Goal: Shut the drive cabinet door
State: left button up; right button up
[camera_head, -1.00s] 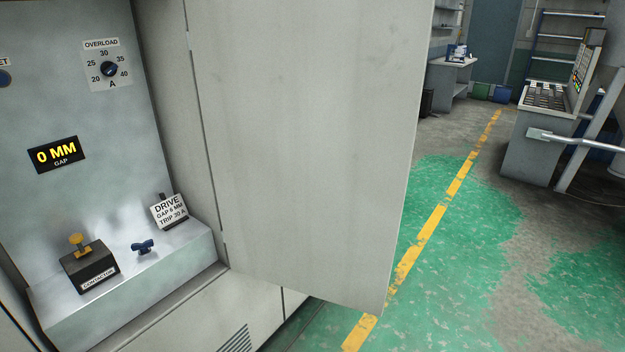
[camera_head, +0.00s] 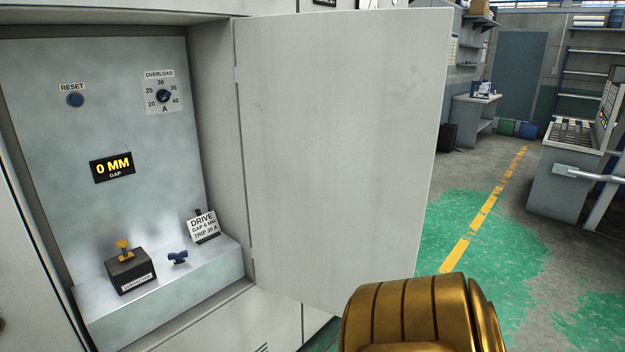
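The drive cabinet door (camera_head: 340,150) is a plain light grey panel, hinged on its left side and standing wide open to the right of the cabinet opening. The cabinet interior (camera_head: 120,130) is fully exposed. It holds a reset button (camera_head: 75,100), an overload dial (camera_head: 164,96), a "0 MM" gap display (camera_head: 112,167), a contactor block (camera_head: 130,270) with a yellow knob, a blue wing knob (camera_head: 177,257) and a drive card (camera_head: 203,227). A gold, ribbed part of my arm shows at the bottom, in front of the door's lower right corner. Neither gripper is visible.
Green-painted floor (camera_head: 490,235) with a yellow dashed line (camera_head: 485,208) lies right of the door. A control console (camera_head: 570,160) with a rail stands at the right. A workbench (camera_head: 470,118) and bins (camera_head: 515,129) are at the back.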

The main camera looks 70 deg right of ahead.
aim_at(341, 111)
jog(key=k+l, duration=0.1)
jog(key=l, duration=0.4)
jog(key=k+l, duration=0.1)
jog(key=l, duration=0.4)
jog(key=k+l+u, duration=0.1)
jog(key=l, duration=0.45)
jog(key=k+l, duration=0.1)
jog(key=l, duration=0.4)
jog(key=k+l, duration=0.1)
jog(key=l, duration=0.4)
jog(key=k+l, duration=0.1)
jog(key=l, duration=0.4)
jog(key=k+l+u, duration=0.1)
jog(key=l, duration=0.4)
jog(key=k+l, duration=0.15)
jog(key=l, duration=0.35)
